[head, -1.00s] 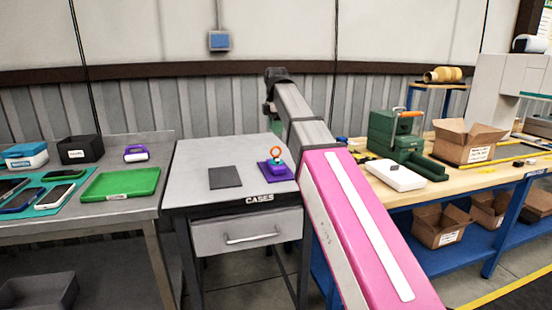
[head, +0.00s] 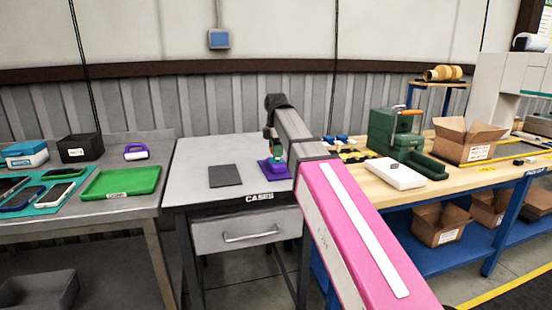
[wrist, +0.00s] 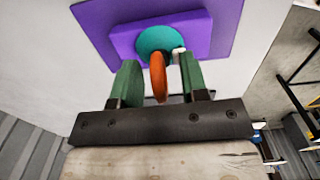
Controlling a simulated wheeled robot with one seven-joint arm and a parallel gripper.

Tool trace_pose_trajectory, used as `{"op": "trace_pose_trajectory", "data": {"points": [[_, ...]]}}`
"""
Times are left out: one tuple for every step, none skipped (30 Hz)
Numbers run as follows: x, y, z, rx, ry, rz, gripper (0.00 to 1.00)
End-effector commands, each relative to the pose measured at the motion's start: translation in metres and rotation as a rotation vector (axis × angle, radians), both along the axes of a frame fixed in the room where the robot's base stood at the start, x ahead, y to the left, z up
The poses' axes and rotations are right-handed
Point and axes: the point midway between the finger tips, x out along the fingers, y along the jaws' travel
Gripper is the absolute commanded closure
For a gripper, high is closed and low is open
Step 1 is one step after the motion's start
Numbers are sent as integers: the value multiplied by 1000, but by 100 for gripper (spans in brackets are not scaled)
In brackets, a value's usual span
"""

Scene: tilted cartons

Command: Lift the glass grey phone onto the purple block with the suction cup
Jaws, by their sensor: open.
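The purple block (head: 277,174) sits on the right part of the grey table. In the wrist view the block (wrist: 122,38) rises from a flat purple plate. The suction cup (wrist: 158,40) is teal with an orange ring handle and rests on the block. My open gripper (wrist: 158,82) has its green fingers on either side of the orange ring, with visible gaps. In the head view my gripper (head: 272,142) is above the block and hides most of the cup. Several phones lie on a teal mat (head: 46,208) at left; I cannot tell which is glass grey.
A dark flat pad (head: 225,176) lies left of the block. A green tray (head: 122,182), a black box (head: 80,148) and a white-and-purple item (head: 136,152) are on the left table. The right bench holds a green case (head: 392,132) and a white box (head: 394,173).

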Motion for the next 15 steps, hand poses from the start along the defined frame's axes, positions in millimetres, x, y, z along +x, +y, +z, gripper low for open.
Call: {"op": "trace_pose_trajectory", "data": {"points": [[0,0,0,0,0,0,60],[0,0,0,0,0,0,60],[0,0,0,0,0,0,73],[0,0,0,0,0,0,82],[0,0,0,0,0,0,92],[0,0,0,0,0,0,99],[0,0,0,0,0,0,99],[0,0,0,0,0,0,99],[0,0,0,0,0,0,100],[0,0,0,0,0,0,100],[0,0,0,0,0,0,100],[0,0,0,0,0,0,100],[0,0,0,0,0,0,100],[0,0,1,0,0,0,100],[0,0,1,0,0,0,100]]}}
